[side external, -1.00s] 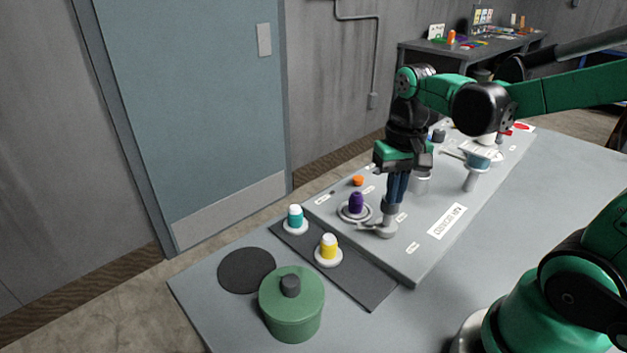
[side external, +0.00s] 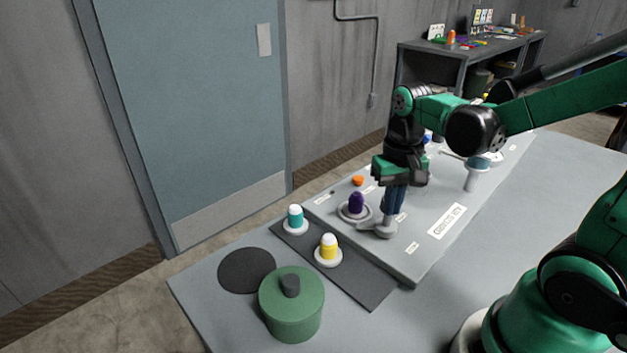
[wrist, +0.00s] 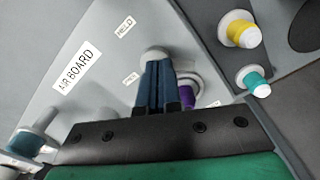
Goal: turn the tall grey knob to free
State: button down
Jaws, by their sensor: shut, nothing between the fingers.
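The grey knob (side external: 384,229) stands near the front-left edge of the sloping board (side external: 425,255), with a flat arm at its base pointing left. In the wrist view the round grey knob top (wrist: 154,53) shows just beyond my fingertips. My gripper (side external: 392,208) points down over the knob, shut; it also shows in the wrist view (wrist: 157,68). The fingers hide part of the knob, and I cannot tell whether they touch it. A label reading HELD (wrist: 125,27) lies beside the knob; a smaller label (wrist: 131,78) is too blurred to read.
A purple knob in a grey ring (side external: 356,203) stands close left of my gripper. An orange button (side external: 358,181) is behind it. Teal (side external: 295,217) and yellow (side external: 328,247) capped pieces and a green lidded pot (side external: 291,307) stand in front. A blue-topped grey post (side external: 472,176) is to the right.

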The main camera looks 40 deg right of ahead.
jog(key=shift+s+d, duration=0.2)
jog(key=shift+d, duration=0.1)
dwell(0.4)
jog(key=shift+s+d, duration=0.25)
jog(key=shift+d, duration=0.35)
jog(key=shift+s, duration=0.15)
jog(key=shift+s+a, duration=0.1)
jog(key=shift+s, duration=0.15)
notch_tip(320, 180, up, 6)
dwell(0.3)
jog(key=w+a+n+t, duration=0.3)
jog(key=a+n+t, duration=0.3)
jog(key=a+t, duration=0.1)
jog(key=shift+a+f, duration=0.4)
jog(key=shift+a, duration=0.3)
